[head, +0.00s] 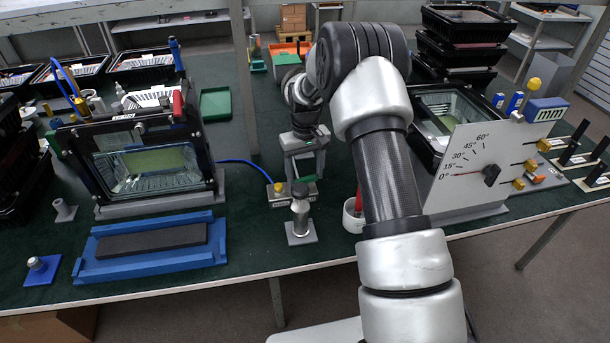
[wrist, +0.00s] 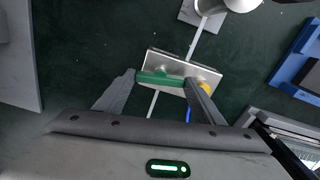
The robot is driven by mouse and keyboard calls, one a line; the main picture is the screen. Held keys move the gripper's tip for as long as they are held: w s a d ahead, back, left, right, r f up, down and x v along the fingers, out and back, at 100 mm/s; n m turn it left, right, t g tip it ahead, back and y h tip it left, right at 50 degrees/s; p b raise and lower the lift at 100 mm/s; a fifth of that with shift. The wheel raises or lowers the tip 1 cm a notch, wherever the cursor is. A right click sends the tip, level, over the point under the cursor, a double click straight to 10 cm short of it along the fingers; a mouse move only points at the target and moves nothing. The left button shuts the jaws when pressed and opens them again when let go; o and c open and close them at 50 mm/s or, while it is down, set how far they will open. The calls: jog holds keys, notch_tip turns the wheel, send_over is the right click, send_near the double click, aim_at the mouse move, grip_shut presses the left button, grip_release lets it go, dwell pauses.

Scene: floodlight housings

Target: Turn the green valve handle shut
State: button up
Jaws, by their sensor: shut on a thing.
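The green valve handle (wrist: 160,77) lies across a metal valve block (wrist: 152,61) in the wrist view. My gripper (wrist: 160,78) is shut on it, with one finger at each end of the handle. In the head view my gripper (head: 304,172) reaches down over the block (head: 279,201), and a bit of the green handle (head: 309,180) shows beneath it. A yellow knob (head: 278,187) sits on the block near the fingers, and also shows in the wrist view (wrist: 206,88). The fingers hide parts of the block.
A blue hose (head: 240,162) runs from the block toward a glass-fronted housing (head: 146,160) at left. A metal post on a plate (head: 301,232) stands just in front. A white cup (head: 353,216) and an angle-marked panel (head: 470,165) stand right. A blue tray (head: 105,268) lies front left.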

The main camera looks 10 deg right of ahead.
aim_at(305, 178)
jog(key=shift+m, duration=0.9)
jog(key=o, duration=1.1)
jog(key=shift+c, duration=0.2)
notch_tip(305, 178, up, 18)
jog(key=p, duration=0.1)
jog(key=shift+f, duration=0.25)
